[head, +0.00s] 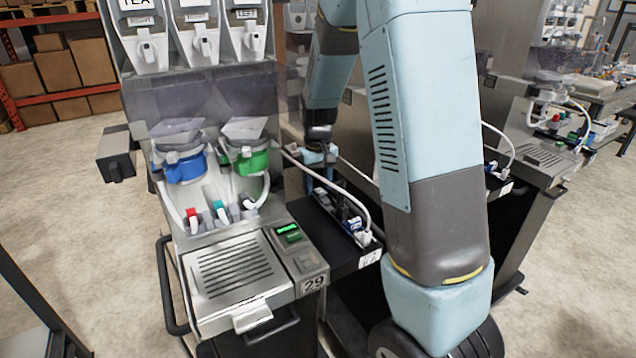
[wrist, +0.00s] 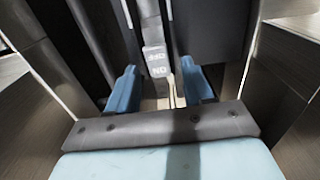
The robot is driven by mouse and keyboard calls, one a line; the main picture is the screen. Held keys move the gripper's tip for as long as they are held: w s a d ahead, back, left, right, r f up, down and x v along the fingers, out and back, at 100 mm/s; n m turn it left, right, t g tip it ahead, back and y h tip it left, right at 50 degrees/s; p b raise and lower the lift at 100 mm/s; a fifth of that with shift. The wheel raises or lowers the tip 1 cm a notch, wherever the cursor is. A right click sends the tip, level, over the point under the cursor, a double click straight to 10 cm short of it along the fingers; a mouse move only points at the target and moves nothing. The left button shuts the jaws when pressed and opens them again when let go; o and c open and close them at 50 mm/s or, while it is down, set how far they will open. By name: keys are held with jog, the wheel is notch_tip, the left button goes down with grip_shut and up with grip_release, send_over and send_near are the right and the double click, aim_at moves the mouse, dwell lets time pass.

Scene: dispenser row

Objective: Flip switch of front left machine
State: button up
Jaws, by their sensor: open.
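The front left machine (head: 230,270) stands at the left of the head view, with a "29" label on its front. A black shelf (head: 305,213) beside it carries a dark strip (head: 340,212) with a white plug and cable. My gripper (head: 320,168) is over the far end of this shelf, partly hidden by my arm links. In the wrist view, the blue fingers are apart, with nothing held. Contact cannot be told. The switch's position is unclear.
A white cable (head: 345,190) arches over the shelf close to my gripper. Dark panels (wrist: 212,35) stand close around the fingers in the wrist view. Another machine (head: 545,130) stands at the right. Open floor (head: 60,200) lies at the left.

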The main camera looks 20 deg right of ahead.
jog(key=shift+c, duration=0.3)
grip_shut()
jog(key=shift+s, duration=0.1)
jog(key=shift+s+d+r+t+y, duration=0.1)
jog(key=shift+s+t+y, duration=0.1)
jog(key=shift+t, duration=0.7)
jog(key=shift+s+r+t+y, duration=0.1)
jog(key=shift+s+t+y, duration=0.1)
jog(key=shift+t, duration=0.7)
jog(key=shift+f, duration=0.1)
jog(key=shift+o, duration=0.3)
grip_release()
